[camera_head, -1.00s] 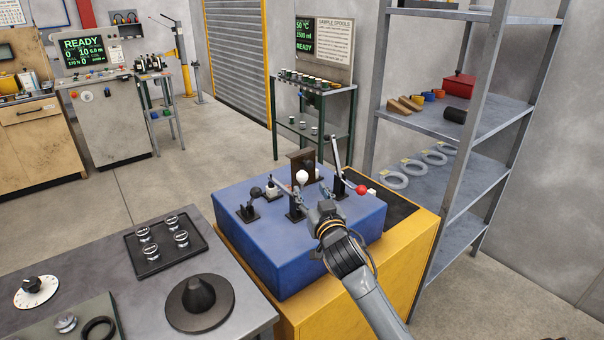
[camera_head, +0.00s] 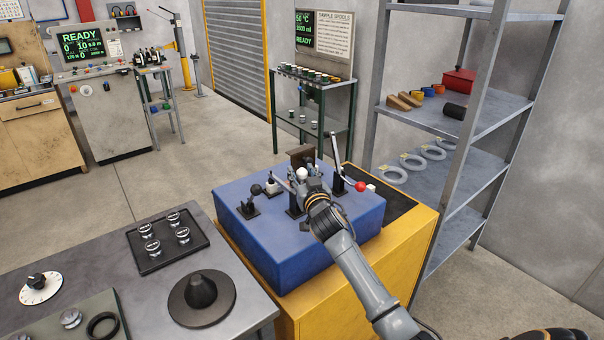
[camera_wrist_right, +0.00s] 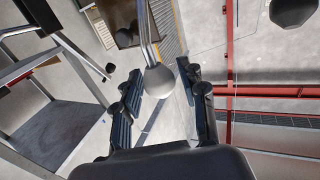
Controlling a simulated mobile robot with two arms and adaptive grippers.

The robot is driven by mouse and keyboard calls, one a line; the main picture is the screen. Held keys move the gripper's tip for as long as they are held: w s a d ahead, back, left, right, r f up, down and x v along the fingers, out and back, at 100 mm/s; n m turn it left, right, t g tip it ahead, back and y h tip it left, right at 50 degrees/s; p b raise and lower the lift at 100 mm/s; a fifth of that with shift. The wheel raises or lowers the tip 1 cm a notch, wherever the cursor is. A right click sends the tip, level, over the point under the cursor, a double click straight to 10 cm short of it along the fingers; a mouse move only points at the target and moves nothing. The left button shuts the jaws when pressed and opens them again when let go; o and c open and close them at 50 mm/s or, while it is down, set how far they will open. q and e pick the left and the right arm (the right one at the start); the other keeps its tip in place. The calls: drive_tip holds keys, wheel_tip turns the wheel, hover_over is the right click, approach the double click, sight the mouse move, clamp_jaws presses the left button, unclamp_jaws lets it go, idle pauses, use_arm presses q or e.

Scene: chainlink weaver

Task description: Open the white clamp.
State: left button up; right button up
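The white clamp shows its white ball knob (camera_head: 302,173) above the blue block (camera_head: 250,250). In the right wrist view the white knob (camera_wrist_right: 158,82), on a metal lever, sits between my fingertips. My right gripper (camera_head: 300,184) is right at the knob and hides much of the clamp's body and base. In the wrist view its two fingers (camera_wrist_right: 160,76) are spread, with a gap visible on the right side of the knob; contact on the left side is unclear. My left gripper is not in view.
A clamp with a red knob (camera_head: 360,187) stands just right of my gripper, and one with a black knob (camera_head: 256,189) to the left. A brown upright plate (camera_head: 301,155) stands behind. A grey shelf rack (camera_head: 470,120) rises at right; a grey table (camera_head: 225,310) lies at left.

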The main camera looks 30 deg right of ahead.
clamp_jaws()
drive_tip(key=shift+f, duration=0.1)
